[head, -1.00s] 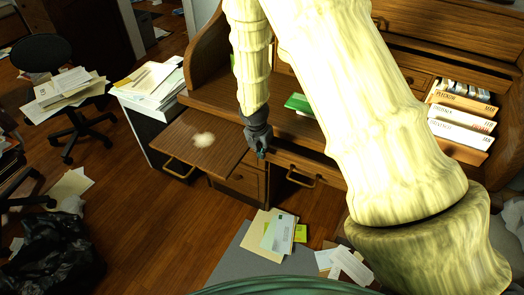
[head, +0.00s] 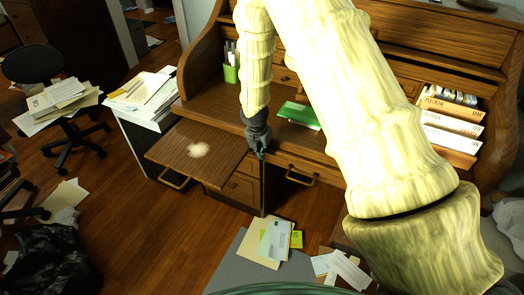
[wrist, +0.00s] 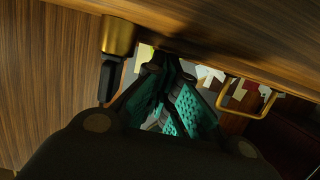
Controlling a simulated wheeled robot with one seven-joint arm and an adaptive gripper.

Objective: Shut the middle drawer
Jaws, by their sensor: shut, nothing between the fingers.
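The middle drawer (head: 324,177) is the wide front under the desktop, with a brass handle (head: 301,178). In the head view its front sits close under the desktop edge, with no clear open gap; the arm covers its right part. My gripper (head: 261,154) is at the left end of this front, beside the pull-out board. Contact cannot be told. In the wrist view my shut teal fingers (wrist: 176,106) hold nothing, and a brass handle (wrist: 246,96) shows to their right.
A pull-out board (head: 196,150) sticks out left of my gripper, over a side drawer (head: 240,187). A green booklet (head: 298,115) lies on the desktop. Papers (head: 268,243) lie on the floor below.

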